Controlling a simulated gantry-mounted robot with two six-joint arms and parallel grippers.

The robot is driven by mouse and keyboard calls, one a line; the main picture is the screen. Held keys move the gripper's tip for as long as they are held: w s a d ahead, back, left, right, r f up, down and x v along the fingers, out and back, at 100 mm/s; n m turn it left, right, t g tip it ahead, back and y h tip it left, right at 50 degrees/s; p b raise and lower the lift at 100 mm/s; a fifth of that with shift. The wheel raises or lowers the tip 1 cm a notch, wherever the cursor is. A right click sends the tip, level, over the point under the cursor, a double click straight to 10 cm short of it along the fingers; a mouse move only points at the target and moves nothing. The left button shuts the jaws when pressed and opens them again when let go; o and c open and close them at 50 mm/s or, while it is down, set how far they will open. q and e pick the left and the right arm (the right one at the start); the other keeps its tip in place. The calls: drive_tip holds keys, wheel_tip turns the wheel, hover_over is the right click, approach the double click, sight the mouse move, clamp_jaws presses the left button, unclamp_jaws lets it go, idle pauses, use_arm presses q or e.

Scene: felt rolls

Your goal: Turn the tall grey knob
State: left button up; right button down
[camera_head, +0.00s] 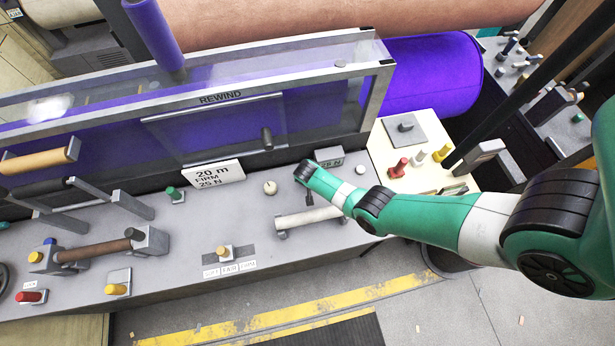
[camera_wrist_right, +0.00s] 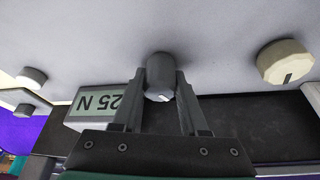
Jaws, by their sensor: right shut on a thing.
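The tall grey knob (camera_wrist_right: 160,72) is a dark grey cylinder with a pale mark on its end, standing on the grey console. In the right wrist view my right gripper (camera_wrist_right: 162,88) has one finger on each side of it and is shut on it. In the head view my right arm reaches in from the right, and its wrist hides most of the gripper and the knob. My left gripper is not in view.
A "25 N" display (camera_wrist_right: 98,102) stands close beside the knob, and a cream round knob (camera_head: 270,187) is on its other side. A "20 m FIRM 25 N" sign (camera_head: 213,175) stands further left. A cream roller (camera_head: 308,218) lies in front. The rewind frame (camera_head: 225,96) rises behind.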

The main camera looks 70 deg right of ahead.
idle(0.3)
drive_tip(key=shift+c, duration=2.1)
unclamp_jaws()
drive_tip(key=p+v, duration=1.1)
drive_tip(key=p, duration=0.2)
drive_tip(key=shift+a+r, duration=0.25)
drive_tip(key=shift+r, duration=0.05)
